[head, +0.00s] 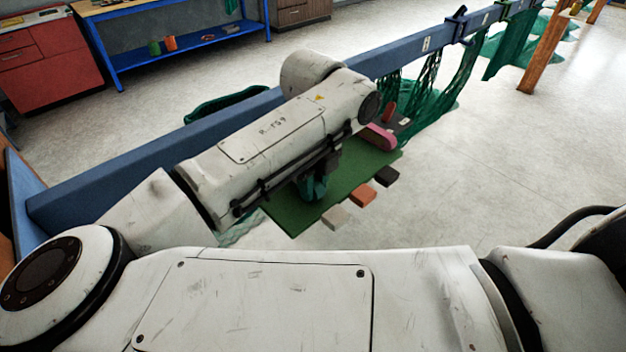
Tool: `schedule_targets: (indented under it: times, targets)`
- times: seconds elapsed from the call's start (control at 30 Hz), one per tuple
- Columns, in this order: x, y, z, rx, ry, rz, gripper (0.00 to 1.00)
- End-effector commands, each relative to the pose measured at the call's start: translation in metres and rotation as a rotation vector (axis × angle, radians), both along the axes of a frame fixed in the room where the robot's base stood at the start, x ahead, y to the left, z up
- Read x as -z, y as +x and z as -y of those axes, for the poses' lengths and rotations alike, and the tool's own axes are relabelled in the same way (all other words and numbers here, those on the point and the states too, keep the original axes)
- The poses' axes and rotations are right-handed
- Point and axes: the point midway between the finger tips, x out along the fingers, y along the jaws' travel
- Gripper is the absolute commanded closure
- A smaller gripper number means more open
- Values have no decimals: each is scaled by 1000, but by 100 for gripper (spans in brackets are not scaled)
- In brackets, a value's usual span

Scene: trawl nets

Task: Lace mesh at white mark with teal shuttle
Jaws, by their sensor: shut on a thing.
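My forearm crosses the middle of the head view and hides most of my gripper. A dark part of my gripper (326,160) shows just below the forearm, over the green board. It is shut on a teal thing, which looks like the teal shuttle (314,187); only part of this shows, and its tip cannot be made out. Dark green mesh (440,105) hangs from the long blue rail (415,50) to the right of my wrist. A paler piece of mesh (240,230) shows below the forearm on the left. I cannot make out the white mark.
The green board (345,194) carries a pink thing (380,138) at its far end. Grey (336,217), orange (362,195) and black (387,176) blocks line its right edge. A wooden post (545,50) stands far right. The floor right of the board is clear.

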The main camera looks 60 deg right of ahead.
Motion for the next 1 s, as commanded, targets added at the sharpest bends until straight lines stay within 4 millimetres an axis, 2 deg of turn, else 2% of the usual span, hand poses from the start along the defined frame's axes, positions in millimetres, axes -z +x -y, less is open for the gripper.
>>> schedule_targets:
  times: [0.93, 0.97, 1.0]
  targets:
    - [4, 0, 0, 0, 0, 0, 100]
    - [3, 0, 0, 0, 0, 0, 71]
    - [3, 0, 0, 0, 0, 0, 67]
